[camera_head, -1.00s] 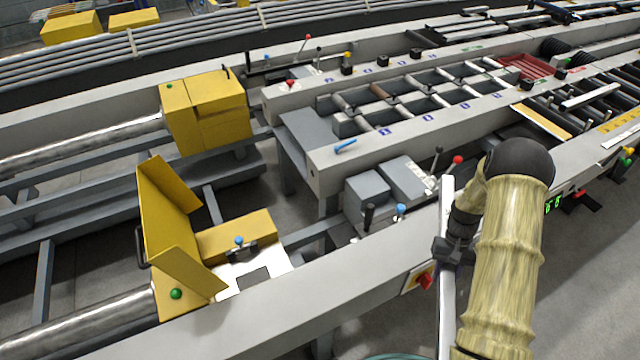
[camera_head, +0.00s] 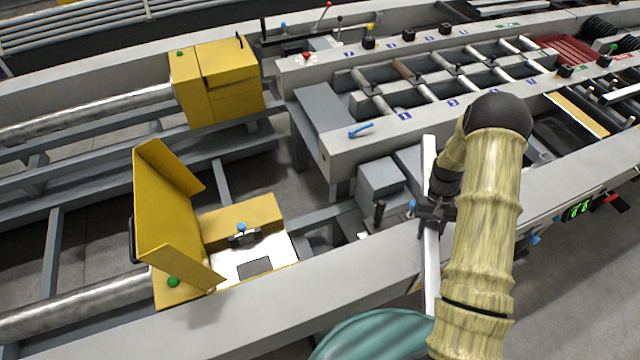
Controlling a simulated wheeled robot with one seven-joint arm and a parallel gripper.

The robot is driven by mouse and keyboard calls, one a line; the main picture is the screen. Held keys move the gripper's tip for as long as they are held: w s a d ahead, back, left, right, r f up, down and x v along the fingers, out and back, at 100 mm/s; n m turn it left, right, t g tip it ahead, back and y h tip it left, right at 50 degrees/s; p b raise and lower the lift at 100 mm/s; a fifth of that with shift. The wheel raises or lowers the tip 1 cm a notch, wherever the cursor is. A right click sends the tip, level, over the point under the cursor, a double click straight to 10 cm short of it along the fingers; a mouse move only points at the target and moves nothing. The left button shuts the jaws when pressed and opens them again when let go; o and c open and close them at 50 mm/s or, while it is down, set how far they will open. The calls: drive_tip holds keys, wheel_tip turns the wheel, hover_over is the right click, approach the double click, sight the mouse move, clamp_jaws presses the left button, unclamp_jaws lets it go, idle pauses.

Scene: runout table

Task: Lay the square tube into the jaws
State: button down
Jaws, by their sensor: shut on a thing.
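The square tube (camera_head: 429,165) is a long, pale bar. It stands nearly upright in the picture, in front of the grey machine bed. My gripper (camera_head: 433,212) is dark and shut around the tube near its middle; my arm hides part of the wrist side. The likely jaws (camera_head: 244,237) are a small dark clamp with a blue knob, beside the raised yellow guard at the left. They are small, and I cannot tell how far they are open. The tube is well to the right of them and apart from them.
The raised yellow guard (camera_head: 165,215) stands around the left side of the clamp. A closed yellow housing (camera_head: 215,85) is behind it. Grey boxes with a lever (camera_head: 380,185) lie just left of the tube. A long grey rail (camera_head: 330,265) runs across the front.

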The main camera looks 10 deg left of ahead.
sight(432, 228)
drive_tip(key=shift+s+a+r, duration=0.2)
drive_tip(key=shift+r, duration=0.15)
wheel_tip(432, 228, up, 22)
drive_tip(key=p, duration=2.2)
drive_tip(key=s+a+r+m+y, duration=0.1)
drive_tip(key=a+m, duration=0.3)
drive_tip(key=a, duration=0.7)
drive_tip(key=s+a+r+m+t+y, duration=0.1)
drive_tip(key=s+a+m+y, duration=0.1)
drive_tip(key=a, duration=0.9)
drive_tip(key=s+a+r+m+y, duration=0.1)
drive_tip(key=s+a+m, duration=0.3)
drive_tip(key=a, duration=0.6)
drive_tip(key=shift+s+a+r+m+t, duration=0.25)
drive_tip(key=shift+a+r+m+t, duration=0.2)
drive_tip(key=shift+m, duration=0.35)
